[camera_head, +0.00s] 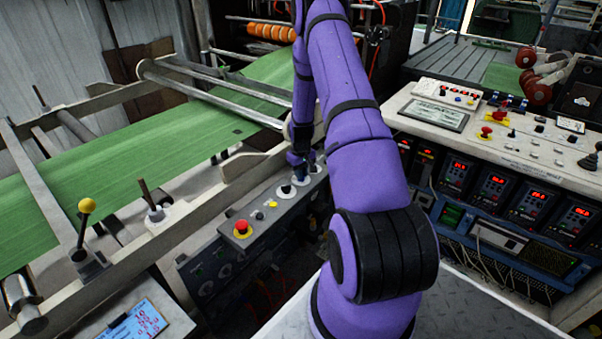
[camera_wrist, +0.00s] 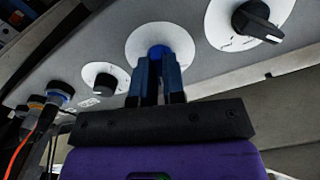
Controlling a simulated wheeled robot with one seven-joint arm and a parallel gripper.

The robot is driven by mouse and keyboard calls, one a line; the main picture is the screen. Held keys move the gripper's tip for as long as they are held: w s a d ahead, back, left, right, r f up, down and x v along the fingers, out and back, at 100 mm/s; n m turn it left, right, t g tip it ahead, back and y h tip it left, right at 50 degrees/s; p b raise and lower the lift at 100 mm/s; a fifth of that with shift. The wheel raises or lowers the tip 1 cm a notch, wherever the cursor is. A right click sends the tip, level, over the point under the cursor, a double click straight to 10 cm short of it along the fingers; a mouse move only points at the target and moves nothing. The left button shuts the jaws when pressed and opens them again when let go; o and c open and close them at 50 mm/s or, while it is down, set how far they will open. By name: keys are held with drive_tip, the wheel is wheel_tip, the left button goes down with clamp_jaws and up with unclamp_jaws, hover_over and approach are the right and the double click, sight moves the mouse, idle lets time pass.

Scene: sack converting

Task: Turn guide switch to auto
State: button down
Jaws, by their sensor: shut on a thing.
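My gripper (camera_wrist: 158,72) is shut on a blue knob (camera_wrist: 157,51) at the centre of a round white dial (camera_wrist: 180,42). The fingers hide most of the knob, so its pointing direction cannot be told. A larger black knob (camera_wrist: 257,20) on a white dial is to the right in the wrist view, and a small black knob (camera_wrist: 105,83) is to the left. In the head view, my gripper (camera_head: 299,162) reaches down to the far end of the grey switch panel (camera_head: 228,250). The dial labels are too small to read.
A red mushroom button (camera_head: 241,227) sits on the near end of the panel. Green web (camera_head: 110,175) runs over rollers behind it. A yellow-tipped lever (camera_head: 86,206) stands at left. A control console (camera_head: 520,150) with red displays stands at right.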

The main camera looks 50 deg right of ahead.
drive_tip(key=shift+m, duration=1)
drive_tip(key=c, duration=1.2)
unclamp_jaws()
wheel_tip(320, 180, up, 11)
